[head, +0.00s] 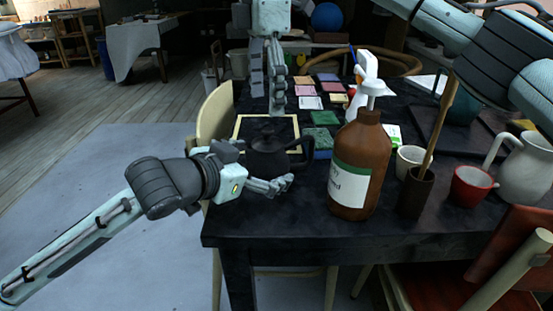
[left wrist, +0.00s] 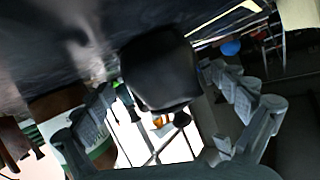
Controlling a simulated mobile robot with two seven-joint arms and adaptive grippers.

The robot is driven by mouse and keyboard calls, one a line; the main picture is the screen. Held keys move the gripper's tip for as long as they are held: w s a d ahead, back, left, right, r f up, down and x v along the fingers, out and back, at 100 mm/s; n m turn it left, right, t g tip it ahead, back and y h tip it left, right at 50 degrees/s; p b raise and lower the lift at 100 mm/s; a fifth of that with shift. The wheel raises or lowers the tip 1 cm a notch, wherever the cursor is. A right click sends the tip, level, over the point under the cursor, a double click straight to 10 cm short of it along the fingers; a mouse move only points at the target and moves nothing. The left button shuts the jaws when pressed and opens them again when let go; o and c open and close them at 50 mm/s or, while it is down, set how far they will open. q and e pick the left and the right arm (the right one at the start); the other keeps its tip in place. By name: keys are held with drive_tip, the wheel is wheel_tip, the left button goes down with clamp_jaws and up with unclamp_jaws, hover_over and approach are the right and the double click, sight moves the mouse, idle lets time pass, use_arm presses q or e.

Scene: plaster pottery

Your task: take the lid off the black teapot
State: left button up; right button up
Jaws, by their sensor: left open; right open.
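The black teapot (head: 268,158) stands near the left end of the dark table, its handle to the right. Its lid (head: 267,136) is on top. My left gripper (head: 264,170) is open beside the teapot's body, one finger in front and the other at its left, partly hidden. In the left wrist view the dark teapot body (left wrist: 160,72) shows between the spread fingers of my left gripper (left wrist: 168,98); I cannot tell whether they touch it. My right gripper (head: 267,92) is open and empty, pointing down above the table behind the teapot.
A brown pump bottle (head: 357,165) stands close to the teapot's right. Beyond it are a dark cup (head: 416,192) holding a stick, a white cup (head: 410,161), a red cup (head: 470,186) and a white pitcher (head: 526,168). Coloured tiles (head: 321,138) lie behind. The table's front-left corner is clear.

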use_arm(q)
drive_tip(key=shift+x, duration=1.6)
drive_tip(key=shift+c, duration=0.2)
